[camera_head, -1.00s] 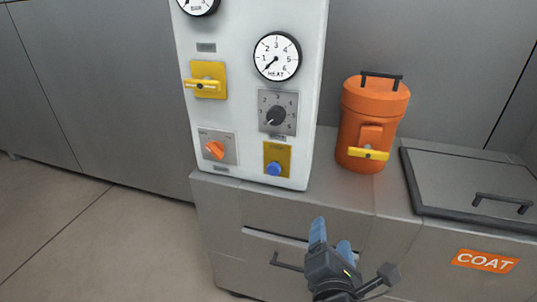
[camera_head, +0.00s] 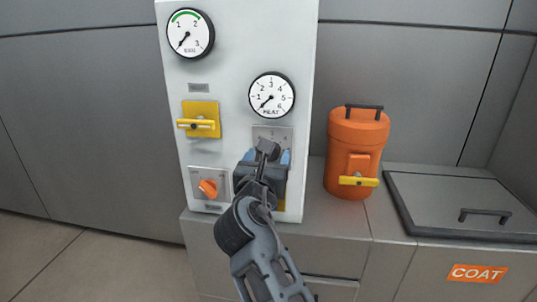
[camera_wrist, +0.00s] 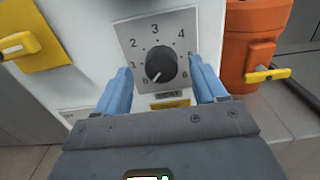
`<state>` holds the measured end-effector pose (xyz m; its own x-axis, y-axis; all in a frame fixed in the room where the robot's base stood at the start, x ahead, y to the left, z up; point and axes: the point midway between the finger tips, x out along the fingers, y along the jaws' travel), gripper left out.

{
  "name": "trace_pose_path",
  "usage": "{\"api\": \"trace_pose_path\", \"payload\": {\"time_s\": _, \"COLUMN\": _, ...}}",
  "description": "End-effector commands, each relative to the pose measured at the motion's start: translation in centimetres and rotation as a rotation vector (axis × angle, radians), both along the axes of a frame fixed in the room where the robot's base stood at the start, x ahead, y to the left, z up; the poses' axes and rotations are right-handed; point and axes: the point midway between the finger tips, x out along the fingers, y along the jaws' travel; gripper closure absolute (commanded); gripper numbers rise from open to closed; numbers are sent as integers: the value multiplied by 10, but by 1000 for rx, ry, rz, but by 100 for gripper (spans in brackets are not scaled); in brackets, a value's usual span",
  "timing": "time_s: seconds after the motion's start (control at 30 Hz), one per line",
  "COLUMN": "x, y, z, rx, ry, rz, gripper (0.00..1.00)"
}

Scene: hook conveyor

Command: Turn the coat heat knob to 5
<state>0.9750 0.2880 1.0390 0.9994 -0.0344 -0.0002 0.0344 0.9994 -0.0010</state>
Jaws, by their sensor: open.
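The heat knob (camera_wrist: 160,65) is a dark round knob on a grey plate marked 0 to 6 (camera_wrist: 182,25) in the wrist view. Its pale pointer mark faces lower left, near 0. In the head view my gripper (camera_head: 267,157) hides the knob; only the top of its plate (camera_head: 272,134) shows. My gripper is open, and its two blue fingers (camera_wrist: 162,82) stand left and right of the knob in the wrist view, apart from it. The HEAT gauge (camera_head: 271,95) above has its needle toward the lower left, near the low end.
On the same white panel are a yellow lever switch (camera_head: 200,120), an orange knob (camera_head: 208,188) and another gauge (camera_head: 190,34). An orange canister (camera_head: 356,140) with a yellow tap stands to the right. A lidded COAT tank (camera_head: 445,205) is beyond it.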

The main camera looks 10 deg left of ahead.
Motion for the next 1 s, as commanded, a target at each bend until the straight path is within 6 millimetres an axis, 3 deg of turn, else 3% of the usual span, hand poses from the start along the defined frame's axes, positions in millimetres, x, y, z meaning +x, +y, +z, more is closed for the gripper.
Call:
{"api": "trace_pose_path", "payload": {"time_s": 0.2, "x": 22, "y": -1, "z": 0, "rx": 0, "ry": -1, "rz": 0, "gripper": 29}}
{"api": "trace_pose_path", "payload": {"time_s": 0.53, "x": 25, "y": -1, "z": 0, "rx": 0, "ry": 0, "rz": 0, "gripper": 29}}
{"api": "trace_pose_path", "payload": {"time_s": 1.0, "x": 25, "y": -1, "z": 0, "rx": 1, "ry": 0, "rz": 1, "gripper": 74}}
